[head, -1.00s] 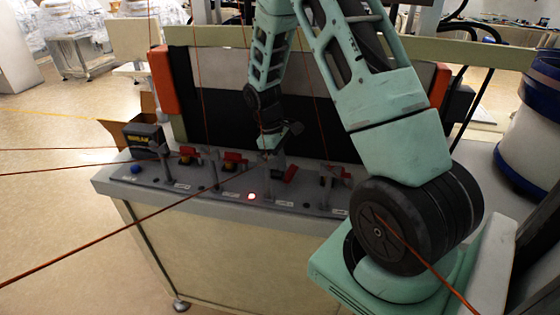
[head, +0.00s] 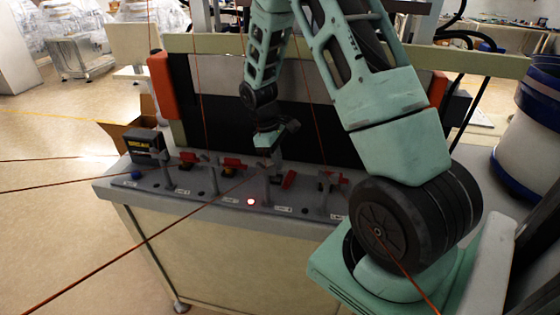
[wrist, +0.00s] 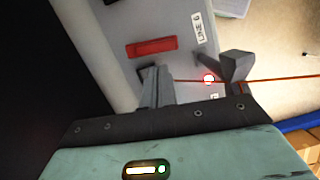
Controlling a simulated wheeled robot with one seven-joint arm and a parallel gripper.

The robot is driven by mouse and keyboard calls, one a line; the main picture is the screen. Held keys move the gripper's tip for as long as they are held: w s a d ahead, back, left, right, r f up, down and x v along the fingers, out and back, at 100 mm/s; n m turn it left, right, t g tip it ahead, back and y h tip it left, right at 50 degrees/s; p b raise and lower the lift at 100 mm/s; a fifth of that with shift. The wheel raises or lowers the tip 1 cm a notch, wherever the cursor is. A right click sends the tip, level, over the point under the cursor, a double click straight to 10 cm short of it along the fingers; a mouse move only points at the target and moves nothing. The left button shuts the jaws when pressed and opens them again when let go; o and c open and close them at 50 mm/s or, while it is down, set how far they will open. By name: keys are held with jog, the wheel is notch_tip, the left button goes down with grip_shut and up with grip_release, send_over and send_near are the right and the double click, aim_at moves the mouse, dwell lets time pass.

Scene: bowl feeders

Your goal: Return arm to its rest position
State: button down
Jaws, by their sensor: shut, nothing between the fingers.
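My arm reaches across the view from the lower right and bends down over a grey control bench (head: 230,225). My gripper (head: 270,150) hangs low over the bench, close to its row of red switches; its fingertips are small and dark there. The lamp also shows in the head view (head: 251,202). I cannot tell whether the fingers touch the bench.
Red switches (head: 231,163) and upright posts line the bench top. A blue knob (head: 136,175) and a black box (head: 146,143) are at its left end. A dark panel with an orange end (head: 162,82) stands behind. A blue-white drum (head: 535,120) is at right.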

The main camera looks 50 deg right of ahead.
jog(key=d+p+v, duration=0.1)
jog(key=p+v, duration=0.4)
jog(key=v, duration=0.2)
jog(key=s+a+n+t+b, duration=0.1)
jog(key=a+b, duration=0.5)
jog(key=a, duration=0.9)
jog(key=s+a+f+n+t+y+b, duration=0.1)
jog(key=s+a+f+n+b, duration=0.1)
jog(key=s+a+b, duration=0.8)
jog(key=s+a, duration=0.9)
jog(key=s, duration=0.2)
jog(key=shift+s+t+y+b, duration=0.25)
jog(key=shift+t+y+b, duration=0.05)
jog(key=shift+a+f, duration=0.1)
jog(key=shift+f, duration=0.05)
